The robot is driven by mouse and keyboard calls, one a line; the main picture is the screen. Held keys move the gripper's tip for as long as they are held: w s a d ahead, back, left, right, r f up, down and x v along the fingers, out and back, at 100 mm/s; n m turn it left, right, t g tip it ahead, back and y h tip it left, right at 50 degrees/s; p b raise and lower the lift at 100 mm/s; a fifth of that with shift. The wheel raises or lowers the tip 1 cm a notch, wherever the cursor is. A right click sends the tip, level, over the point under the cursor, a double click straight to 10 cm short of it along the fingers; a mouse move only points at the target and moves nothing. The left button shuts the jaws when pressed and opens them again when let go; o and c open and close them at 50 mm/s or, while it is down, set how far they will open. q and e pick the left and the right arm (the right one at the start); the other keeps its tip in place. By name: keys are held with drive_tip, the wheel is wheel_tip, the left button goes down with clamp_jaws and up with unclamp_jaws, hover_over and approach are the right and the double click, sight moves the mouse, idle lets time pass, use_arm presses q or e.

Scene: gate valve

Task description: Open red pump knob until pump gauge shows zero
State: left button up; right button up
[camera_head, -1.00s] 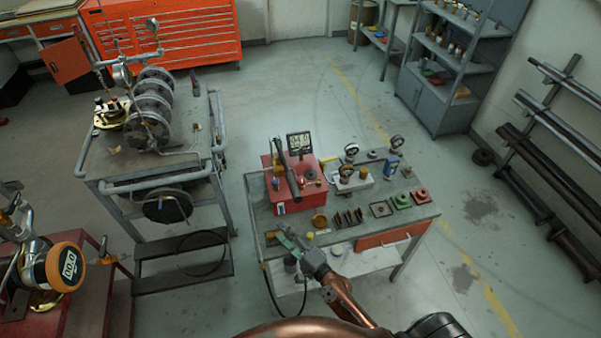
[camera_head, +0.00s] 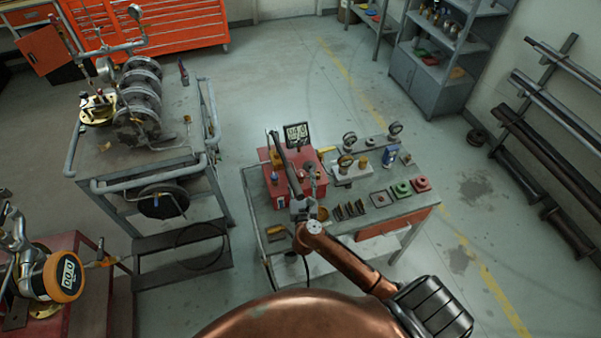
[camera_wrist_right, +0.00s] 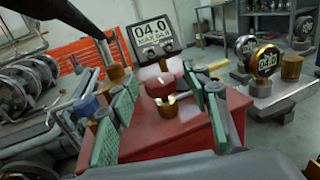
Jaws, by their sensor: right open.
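The red pump (camera_head: 281,190) stands on the left end of the work table. Its square gauge (camera_head: 297,135) rises behind it, and in the right wrist view the gauge (camera_wrist_right: 155,36) reads 04.0. A red knob (camera_wrist_right: 160,86) sits on the pump top below the gauge, with a brass fitting (camera_wrist_right: 166,106) in front of it. My right gripper (camera_head: 310,175) is at the front of the pump. In the wrist view the gripper (camera_wrist_right: 160,108) is open, its green-padded fingers spread left and right, with the knob beyond and between them, apparently untouched. My left gripper is not visible.
The pump's long dark lever (camera_head: 284,160) slants up beside my right gripper on its left. Small gauges (camera_head: 349,140) and a valve block stand to the right, with green (camera_head: 402,189) and red flanges. A cart with dark discs (camera_head: 140,100) stands left. Open floor lies between.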

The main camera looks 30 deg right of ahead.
drive_tip(key=shift+x, duration=0.95)
drive_tip(key=c, duration=1.2)
